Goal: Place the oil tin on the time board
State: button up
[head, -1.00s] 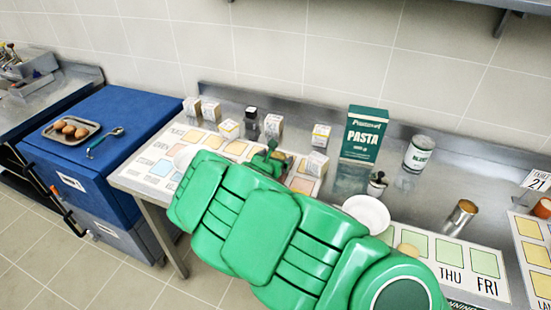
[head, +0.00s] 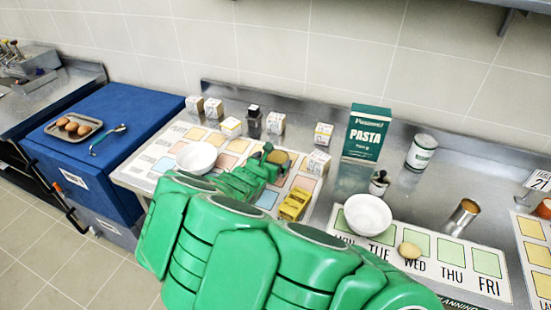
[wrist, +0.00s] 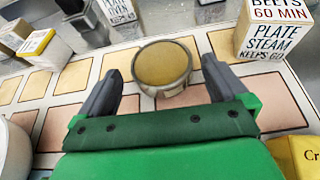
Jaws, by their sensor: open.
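A round metal tin with a golden top (wrist: 162,64) stands upright on the left board of coloured squares (head: 172,152), which looks like the time board. The tin also shows in the head view (head: 278,157). My gripper (wrist: 161,78) is open, its two fingers on either side of the tin with visible gaps. In the head view my gripper (head: 266,163) is over the board's right half. A yellow box-like container (head: 294,204) is on the board nearer the front; its corner shows in the wrist view (wrist: 296,158). I cannot tell which of these is the oil tin.
Small labelled boxes (head: 318,163) stand around the board, one close right of the tin. A white bowl (head: 196,157) is on its left. To the right are a second bowl (head: 367,214), a pasta box (head: 365,132), a can (head: 421,151) and a weekday board (head: 445,254).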

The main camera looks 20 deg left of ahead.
jog(key=shift+v, duration=3.3)
